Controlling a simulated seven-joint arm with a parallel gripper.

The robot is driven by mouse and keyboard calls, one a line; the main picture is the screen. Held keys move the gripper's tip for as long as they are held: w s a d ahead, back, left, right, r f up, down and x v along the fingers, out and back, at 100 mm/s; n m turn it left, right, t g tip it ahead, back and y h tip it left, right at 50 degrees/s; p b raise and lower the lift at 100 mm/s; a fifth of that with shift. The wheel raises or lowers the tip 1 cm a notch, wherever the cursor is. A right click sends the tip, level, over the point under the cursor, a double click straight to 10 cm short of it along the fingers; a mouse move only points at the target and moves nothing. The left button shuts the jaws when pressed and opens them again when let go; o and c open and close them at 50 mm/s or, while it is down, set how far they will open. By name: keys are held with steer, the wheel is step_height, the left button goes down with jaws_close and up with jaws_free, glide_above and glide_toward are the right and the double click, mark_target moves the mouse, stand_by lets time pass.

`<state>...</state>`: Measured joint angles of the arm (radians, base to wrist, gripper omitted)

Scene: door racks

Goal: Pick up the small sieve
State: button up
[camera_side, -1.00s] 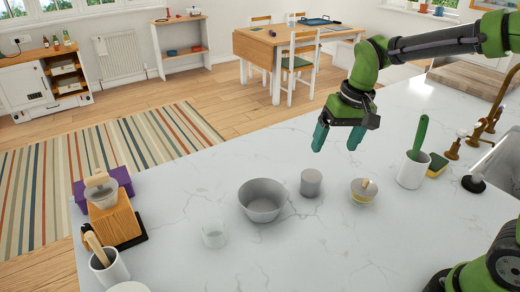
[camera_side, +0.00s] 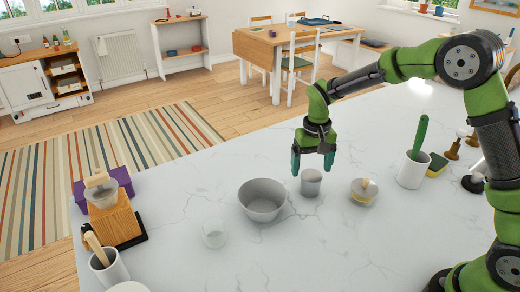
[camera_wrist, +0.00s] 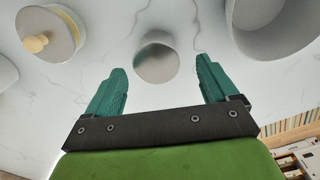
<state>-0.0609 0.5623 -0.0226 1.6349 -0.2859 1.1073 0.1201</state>
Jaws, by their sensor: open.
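A small grey round cup-like vessel (camera_side: 311,184), likely the small sieve, stands on the white marble counter (camera_side: 300,240) between a larger grey bowl and a lidded pot. Any mesh is too small to make out. It also shows in the wrist view (camera_wrist: 156,62), in the gap ahead of my fingertips. My gripper (camera_side: 312,166) points down just above and behind this vessel, with one finger to each side. In the wrist view my gripper (camera_wrist: 160,68) is open and empty, its teal fingers apart from the vessel.
The grey bowl (camera_side: 263,201) stands close left of the vessel, and the lidded pot (camera_side: 363,192) close right. A clear glass (camera_side: 214,234) is farther left. A white holder with a green handle (camera_side: 411,170) stands at right. The front counter is mostly clear.

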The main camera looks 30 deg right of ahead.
mark_target(311, 184)
steer(key=f, duration=0.6)
steer(key=shift+d+f, duration=0.2)
steer(key=shift+d, duration=0.1)
steer(key=c, duration=1.1)
steer(key=shift+r, duration=0.15)
